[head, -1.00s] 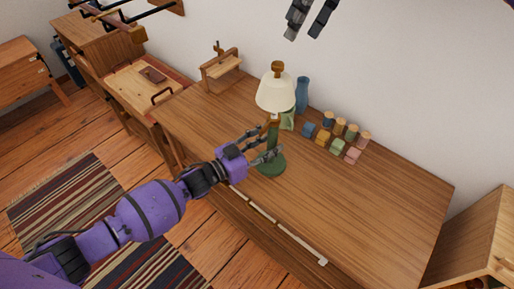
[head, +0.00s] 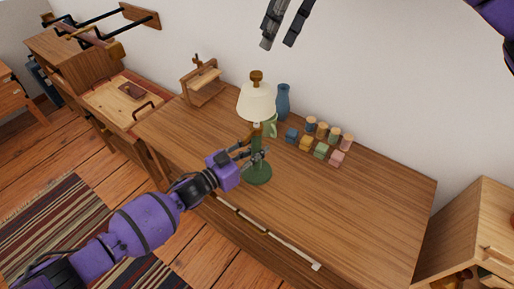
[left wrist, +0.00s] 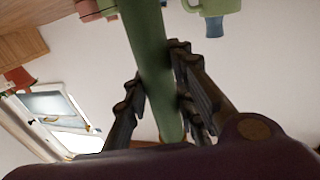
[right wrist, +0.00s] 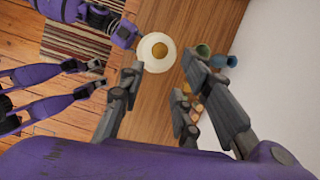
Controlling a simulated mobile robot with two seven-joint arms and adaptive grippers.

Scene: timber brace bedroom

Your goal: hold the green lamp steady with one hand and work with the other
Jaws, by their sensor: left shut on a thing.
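The green lamp (head: 258,174) stands upright on the wooden desk, with a cream shade (head: 256,103) and a brown knob (head: 257,77) on top. My left gripper (head: 255,156) is shut around its green stem, below the shade; the stem (left wrist: 149,55) runs between the fingers in the left wrist view. My right gripper (head: 278,44) is high up near the wall, apart from the lamp. The right wrist view shows its fingers (right wrist: 160,72) spread and empty, with the lampshade (right wrist: 153,63) seen from above beyond them.
Behind the lamp are a green mug (head: 271,126) and a blue vase (head: 283,103). Several coloured blocks and pegs (head: 320,151) lie to its right. A small wooden stand (head: 203,84) is at the back left. The desk's right half (head: 370,205) is clear.

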